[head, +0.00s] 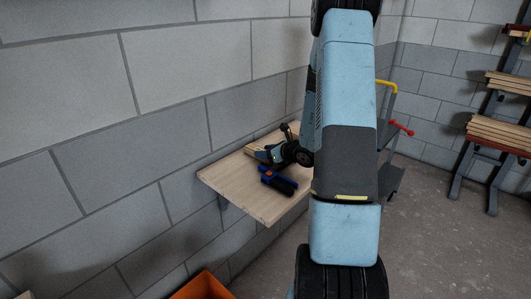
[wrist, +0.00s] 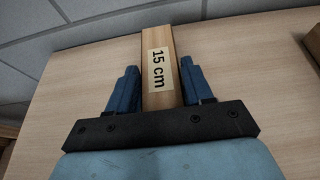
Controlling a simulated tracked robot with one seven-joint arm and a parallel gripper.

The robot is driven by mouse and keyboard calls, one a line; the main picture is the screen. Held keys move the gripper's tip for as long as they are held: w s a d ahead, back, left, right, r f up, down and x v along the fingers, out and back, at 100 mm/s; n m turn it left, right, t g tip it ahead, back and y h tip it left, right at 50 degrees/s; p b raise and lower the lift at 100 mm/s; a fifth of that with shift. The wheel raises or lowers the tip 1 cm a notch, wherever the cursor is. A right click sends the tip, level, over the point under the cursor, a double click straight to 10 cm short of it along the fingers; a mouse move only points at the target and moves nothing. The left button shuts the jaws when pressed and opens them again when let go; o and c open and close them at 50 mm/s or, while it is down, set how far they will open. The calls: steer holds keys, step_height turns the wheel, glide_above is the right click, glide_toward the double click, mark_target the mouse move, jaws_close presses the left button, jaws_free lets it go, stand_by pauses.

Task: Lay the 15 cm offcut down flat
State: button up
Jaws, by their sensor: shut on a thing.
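The 15 cm offcut (wrist: 182,42) is a light wooden batten piece with a cream "15 cm" label facing the wrist camera. In the wrist view my gripper (wrist: 160,72) has one blue finger on each side of it and is shut on it. The offcut points away from the palm, over a pale wooden board (wrist: 80,80). I cannot tell whether it touches the board or how far it is tilted. In the head view my gripper (head: 268,154) is small and dark over the wall shelf (head: 232,191), with pale wood beside it.
A blue and black tool with an orange-red part (head: 278,180) lies on the shelf near my gripper. An orange bin (head: 202,287) stands below at the front. A rack with boards (head: 500,130) is at the right. A darker wooden piece (wrist: 314,42) shows at the wrist view's right edge.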

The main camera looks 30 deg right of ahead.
steer(key=o, duration=1.1)
steer(key=shift+f, duration=0.1)
